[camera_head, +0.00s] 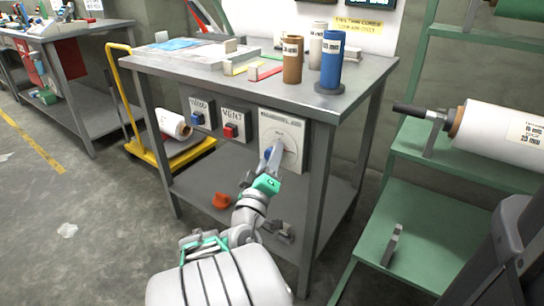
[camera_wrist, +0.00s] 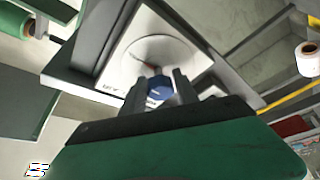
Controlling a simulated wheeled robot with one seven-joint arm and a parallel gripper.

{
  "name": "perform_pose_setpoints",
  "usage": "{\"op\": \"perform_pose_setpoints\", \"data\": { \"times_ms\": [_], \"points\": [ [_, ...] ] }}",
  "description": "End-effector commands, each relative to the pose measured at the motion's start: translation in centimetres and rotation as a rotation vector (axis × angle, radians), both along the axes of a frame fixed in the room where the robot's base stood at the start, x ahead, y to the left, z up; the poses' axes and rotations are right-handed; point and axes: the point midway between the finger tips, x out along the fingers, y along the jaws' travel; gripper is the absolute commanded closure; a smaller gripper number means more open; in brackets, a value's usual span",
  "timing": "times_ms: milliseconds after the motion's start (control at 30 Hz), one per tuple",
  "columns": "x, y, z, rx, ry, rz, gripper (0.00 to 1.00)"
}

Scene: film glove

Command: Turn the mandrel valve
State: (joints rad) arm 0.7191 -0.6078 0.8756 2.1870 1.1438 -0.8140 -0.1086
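The mandrel valve is a white square panel with a round dial (camera_head: 283,131) on the front of the grey workbench, at the right of the panel row. In the wrist view the dial (camera_wrist: 172,52) fills the upper middle, with a short reddish mark on it. A blue knob (camera_wrist: 159,86) stands in front of the dial. My gripper (camera_wrist: 160,82) has one finger on each side of the knob. In the head view my gripper (camera_head: 271,158) reaches the panel's lower left. I cannot tell whether the fingers press on the knob.
Two panels with a blue button (camera_head: 197,119) and a red button (camera_head: 231,131) sit left of the valve. A bench leg stands close on its right. Brown, white and blue tubes stand on the benchtop. A green rack (camera_head: 440,160) holds a white roll (camera_head: 495,133) at right.

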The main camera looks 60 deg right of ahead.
Motion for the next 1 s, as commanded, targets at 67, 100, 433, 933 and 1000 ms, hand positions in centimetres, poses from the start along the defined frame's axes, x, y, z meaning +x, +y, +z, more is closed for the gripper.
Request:
{"op": "perform_pose_setpoints", "data": {
  "times_ms": [67, 100, 433, 933, 1000],
  "points": [
    [0.0, 0.0, 0.0, 0.000, 0.001, 0.000, 0.57],
    [0.0, 0.0, 0.0, 0.000, 0.001, 0.000, 0.53],
    [0.0, 0.0, 0.1, -0.002, 0.001, 0.000, 0.45],
    [0.0, 0.0, 1.4, 0.038, 0.231, 0.000, 0.45],
    [-0.1, 0.0, 1.4, 0.049, 0.295, 0.000, 0.45]
  ]
}}
